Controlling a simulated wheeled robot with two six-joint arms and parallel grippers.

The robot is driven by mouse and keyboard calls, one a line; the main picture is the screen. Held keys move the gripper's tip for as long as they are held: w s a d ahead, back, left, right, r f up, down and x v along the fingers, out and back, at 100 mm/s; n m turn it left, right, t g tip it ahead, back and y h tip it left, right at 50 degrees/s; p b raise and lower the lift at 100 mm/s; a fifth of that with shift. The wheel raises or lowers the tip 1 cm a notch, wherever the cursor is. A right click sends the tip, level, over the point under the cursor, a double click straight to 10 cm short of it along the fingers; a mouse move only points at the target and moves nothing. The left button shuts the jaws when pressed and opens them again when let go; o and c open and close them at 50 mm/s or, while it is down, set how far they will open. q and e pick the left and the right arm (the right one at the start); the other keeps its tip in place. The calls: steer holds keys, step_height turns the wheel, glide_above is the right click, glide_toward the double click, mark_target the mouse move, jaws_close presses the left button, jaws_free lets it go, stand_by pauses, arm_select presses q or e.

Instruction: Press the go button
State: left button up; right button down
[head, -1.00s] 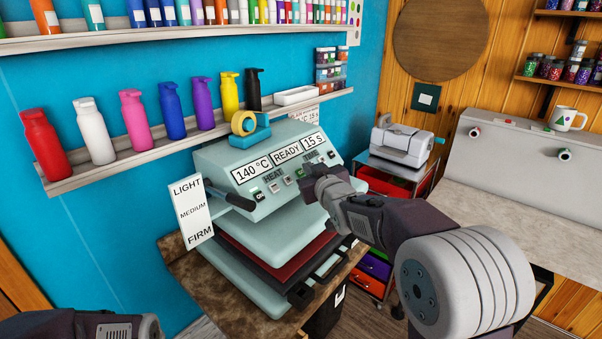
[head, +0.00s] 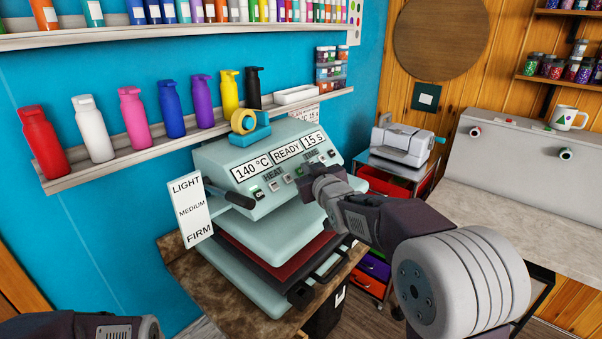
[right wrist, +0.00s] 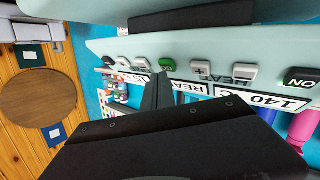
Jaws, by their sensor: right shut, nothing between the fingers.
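The heat press (head: 235,165) stands on a brown-topped stand, its sloped panel showing 140 °C, READY and 15 s. The go button (right wrist: 167,64), small with green marking, sits in the button row; it also shows in the head view (head: 299,171). My right gripper (head: 307,184) is shut and empty, its fingertips close in front of the panel by the go button. In the right wrist view the fingertips (right wrist: 161,77) overlap the button's lower edge; I cannot tell whether they touch it. Only a piece of my left arm shows at lower left, without its gripper.
A yellow tape roll (head: 244,121) in a blue dispenser sits on top of the press. A pressure sign (head: 191,210) stands at its left. Bottles line the shelf (head: 200,140) behind.

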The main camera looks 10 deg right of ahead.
steer(key=shift+w+a+f+b, duration=0.2)
steer(key=shift+a+f+b, duration=0.05)
steer(key=shift+f+b, duration=0.2)
stand_by(0.6)
steer(key=shift+r, duration=0.15)
steer(key=shift+s+d+r+p, duration=0.4)
steer(key=shift+s+r+p, duration=0.1)
steer(key=shift+r, duration=0.1)
steer(key=s+d+r+p, duration=0.1)
steer(key=p, duration=0.1)
steer(key=s+d+r+p, duration=0.1)
steer(key=r, duration=0.1)
steer(key=shift+s+d+r+p, duration=0.1)
steer(key=shift+s+r+p, duration=0.15)
steer(key=shift+s+p, duration=0.15)
